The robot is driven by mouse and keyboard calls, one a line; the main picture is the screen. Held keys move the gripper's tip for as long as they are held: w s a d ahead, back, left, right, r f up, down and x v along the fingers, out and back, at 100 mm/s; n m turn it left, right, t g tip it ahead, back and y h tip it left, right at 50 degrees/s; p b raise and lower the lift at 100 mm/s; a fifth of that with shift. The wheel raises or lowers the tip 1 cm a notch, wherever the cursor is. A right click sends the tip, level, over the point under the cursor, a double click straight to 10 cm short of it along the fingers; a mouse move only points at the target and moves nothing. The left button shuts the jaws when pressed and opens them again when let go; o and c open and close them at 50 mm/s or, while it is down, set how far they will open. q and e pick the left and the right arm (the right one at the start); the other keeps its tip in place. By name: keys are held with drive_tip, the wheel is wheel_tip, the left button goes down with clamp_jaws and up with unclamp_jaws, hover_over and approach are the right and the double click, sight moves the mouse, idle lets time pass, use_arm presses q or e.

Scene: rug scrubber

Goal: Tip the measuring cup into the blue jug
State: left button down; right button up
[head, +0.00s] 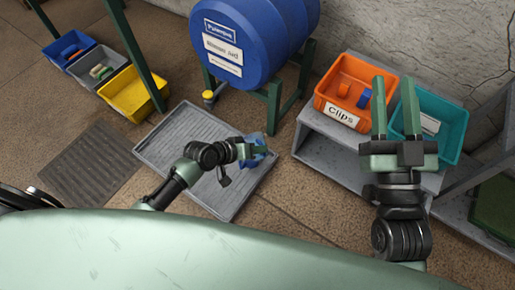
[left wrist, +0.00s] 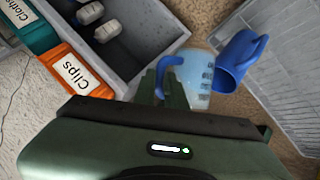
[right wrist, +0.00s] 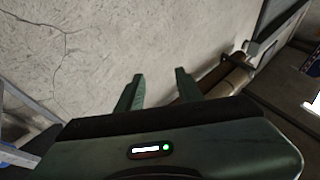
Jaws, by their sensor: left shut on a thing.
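The clear measuring cup (left wrist: 198,82) with a blue handle and dark markings is in the left wrist view. My left gripper (left wrist: 165,88) is shut on its handle. The blue jug (left wrist: 232,62) is just right of the cup in that view, partly overlapping it; I cannot tell whether they touch or how far the cup is tilted. In the head view my left gripper (head: 247,151) is over the right part of the grey tray, and its arm largely hides the cup and jug. My right gripper (head: 395,100) is open and empty, over the bins at right.
The grey ribbed tray (head: 180,135) lies on the floor. A blue drum (head: 245,35) on a green stand with a yellow tap is behind it. An orange Clips bin (head: 337,112) and a teal bin (head: 455,110) sit on a grey shelf. Small bins (head: 130,95) are at left.

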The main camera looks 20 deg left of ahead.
use_arm(q)
drive_tip(key=shift+r, duration=0.1)
drive_tip(key=shift+w+a+r, duration=0.1)
drive_tip(key=shift+w, duration=0.05)
drive_tip(key=shift+w+a+r+n+g+h, duration=0.1)
drive_tip(key=shift+w+a+n+g+h, duration=0.1)
drive_tip(key=shift+n+g+h, duration=0.25)
use_arm(e)
drive_tip(key=shift+w+f+g+h, duration=0.2)
drive_tip(key=shift+f+g, duration=0.1)
drive_tip(key=shift+f, duration=0.2)
drive_tip(key=shift+w+f+g+h, duration=0.2)
drive_tip(key=shift+f+g, duration=0.1)
drive_tip(key=shift+f, duration=0.2)
use_arm(q)
drive_tip(key=shift+w+a, duration=0.15)
drive_tip(key=shift+w+a+r+n+g+h, duration=0.15)
drive_tip(key=shift+w+n+g+h, duration=0.1)
drive_tip(key=shift+g, duration=0.2)
use_arm(e)
drive_tip(key=shift+s+r+t+y, duration=0.3)
drive_tip(key=shift+r+t, duration=0.1)
drive_tip(key=shift+r, duration=0.3)
drive_tip(key=shift+r, duration=0.1)
